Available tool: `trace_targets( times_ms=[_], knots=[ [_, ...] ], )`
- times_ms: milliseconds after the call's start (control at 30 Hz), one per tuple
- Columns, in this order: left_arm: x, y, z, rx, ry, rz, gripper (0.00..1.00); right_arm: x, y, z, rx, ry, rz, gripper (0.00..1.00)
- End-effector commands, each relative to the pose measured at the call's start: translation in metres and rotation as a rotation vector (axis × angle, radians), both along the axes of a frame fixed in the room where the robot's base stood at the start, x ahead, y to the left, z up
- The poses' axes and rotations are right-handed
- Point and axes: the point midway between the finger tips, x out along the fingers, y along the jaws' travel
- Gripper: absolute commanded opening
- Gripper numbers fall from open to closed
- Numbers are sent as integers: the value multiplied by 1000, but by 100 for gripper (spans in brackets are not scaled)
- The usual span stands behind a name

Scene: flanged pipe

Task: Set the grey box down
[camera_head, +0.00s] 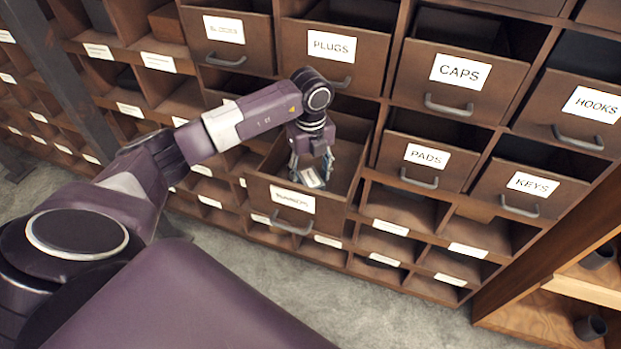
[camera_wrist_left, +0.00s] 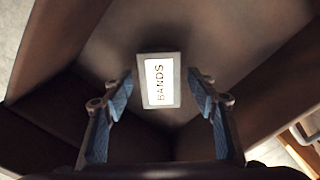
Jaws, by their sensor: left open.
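The grey box (camera_head: 313,178) lies inside a pulled-out drawer (camera_head: 330,216) of the brown cabinet. In the left wrist view the box (camera_wrist_left: 159,80) shows a white label reading BANDS, with the dark drawer floor behind it. My left gripper (camera_head: 311,166) is lowered into the drawer over the box. Its two blue-padded fingers are open, one on each side of the box, with a visible gap on both sides. The contact between box and drawer floor is hidden. My right gripper is in neither view.
The drawer's walls stand close around my left gripper. Other drawers are labelled PLUGS (camera_head: 332,47), CAPS (camera_head: 462,71), PADS (camera_head: 427,156), KEYS (camera_head: 527,184) and HOOKS (camera_head: 592,105). A wooden shelf (camera_head: 545,310) stands at lower right. The grey floor (camera_head: 350,310) in front is clear.

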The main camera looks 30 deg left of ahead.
Motion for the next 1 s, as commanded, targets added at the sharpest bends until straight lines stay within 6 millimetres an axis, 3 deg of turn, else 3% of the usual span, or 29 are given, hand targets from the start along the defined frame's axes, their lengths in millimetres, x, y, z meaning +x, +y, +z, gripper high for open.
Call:
trace_targets(
  times_ms=[300,500,700,1000],
  knots=[
    [2,0,66,0,-7,-1,53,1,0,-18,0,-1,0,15],
    [1,0,98,-1,-4,0,53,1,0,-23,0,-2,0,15],
    [0,0,109,0,-2,0,53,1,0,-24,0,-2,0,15],
    [0,0,109,-1,-1,0,53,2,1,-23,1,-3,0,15]
  ],
)
